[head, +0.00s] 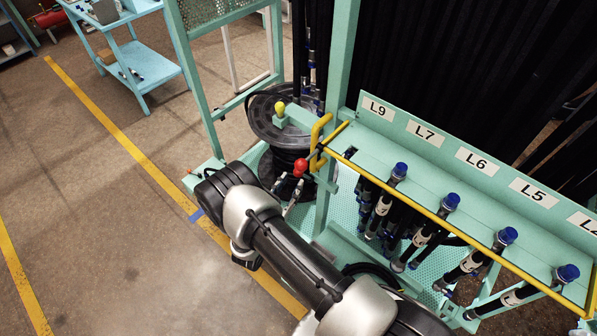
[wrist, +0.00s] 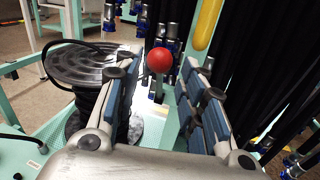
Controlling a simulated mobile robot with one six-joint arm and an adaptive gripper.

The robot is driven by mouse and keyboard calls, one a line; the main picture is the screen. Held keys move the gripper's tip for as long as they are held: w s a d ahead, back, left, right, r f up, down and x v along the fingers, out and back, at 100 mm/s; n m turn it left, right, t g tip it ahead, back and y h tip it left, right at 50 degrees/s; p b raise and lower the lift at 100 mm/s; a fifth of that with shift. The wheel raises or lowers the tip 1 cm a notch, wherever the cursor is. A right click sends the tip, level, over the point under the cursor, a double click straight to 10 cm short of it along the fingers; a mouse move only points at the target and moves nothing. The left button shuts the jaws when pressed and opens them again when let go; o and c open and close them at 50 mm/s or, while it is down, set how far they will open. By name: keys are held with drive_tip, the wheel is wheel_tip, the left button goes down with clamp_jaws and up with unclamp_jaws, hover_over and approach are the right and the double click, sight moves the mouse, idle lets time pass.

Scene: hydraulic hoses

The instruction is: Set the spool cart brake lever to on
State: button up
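A lever with a red ball knob (head: 300,166) stands beside the yellow rail at the left end of the hose rack. The red knob (wrist: 159,60) also shows in the wrist view, in line with the gap between my fingers. My gripper (head: 289,188) is open and just short of the knob, with nothing visible in it. Its two blue-padded fingers (wrist: 162,85) stand apart in the wrist view. A second knob, yellow (head: 280,108), sits over the dark hose spool (head: 262,124) behind. I see no marking that tells the brake's on and off sides.
The yellow rail (head: 437,217) runs along the rack's front, close right of my gripper. A teal cart (head: 150,64) stands at the back left. The floor (head: 95,190) on the left is clear.

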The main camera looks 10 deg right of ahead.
sight(296, 176)
drive_tip(key=x, duration=0.6)
drive_tip(key=shift+w+d, duration=0.15)
clamp_jaws()
idle(0.4)
